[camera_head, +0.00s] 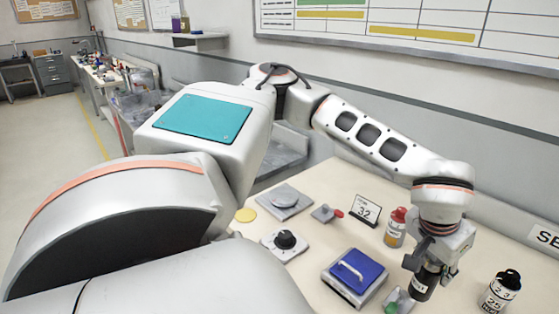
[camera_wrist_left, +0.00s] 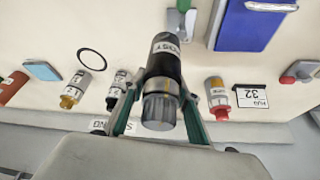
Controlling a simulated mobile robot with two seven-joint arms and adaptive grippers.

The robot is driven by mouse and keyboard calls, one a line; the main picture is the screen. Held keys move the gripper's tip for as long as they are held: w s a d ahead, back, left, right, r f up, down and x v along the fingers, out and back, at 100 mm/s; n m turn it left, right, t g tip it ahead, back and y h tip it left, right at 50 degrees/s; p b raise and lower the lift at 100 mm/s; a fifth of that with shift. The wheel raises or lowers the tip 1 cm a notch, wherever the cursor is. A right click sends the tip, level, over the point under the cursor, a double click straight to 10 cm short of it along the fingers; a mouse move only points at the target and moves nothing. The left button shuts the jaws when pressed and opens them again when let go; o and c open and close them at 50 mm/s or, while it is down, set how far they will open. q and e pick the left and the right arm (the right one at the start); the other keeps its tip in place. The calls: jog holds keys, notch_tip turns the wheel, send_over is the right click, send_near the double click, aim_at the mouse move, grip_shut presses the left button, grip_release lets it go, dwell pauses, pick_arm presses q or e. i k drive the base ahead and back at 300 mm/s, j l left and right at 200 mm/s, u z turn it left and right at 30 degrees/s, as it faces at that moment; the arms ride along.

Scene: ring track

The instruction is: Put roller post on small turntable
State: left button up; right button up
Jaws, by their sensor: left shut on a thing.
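My left gripper (camera_head: 430,262) is shut on a dark cylinder (camera_head: 424,284) with a silver end and a white label, which looks like the roller post. In the left wrist view, the post (camera_wrist_left: 162,75) sits between the two green-edged fingers of the left gripper (camera_wrist_left: 157,92). The gripper is over the right part of the table, beside the blue block. A round grey disc on a square plate (camera_head: 285,197), which looks like the small turntable, lies at the table's far left, well apart from the gripper. My right gripper is not in view.
A black knob on a white base (camera_head: 285,242), a blue block with a handle (camera_head: 355,277) and a red-handled piece (camera_head: 326,214) lie between.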

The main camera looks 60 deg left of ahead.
aim_at(284, 194)
jog(key=k+j+u, duration=0.2)
jog(key=j, duration=1)
jog(key=j+u, duration=0.2)
jog(key=j, duration=1.05)
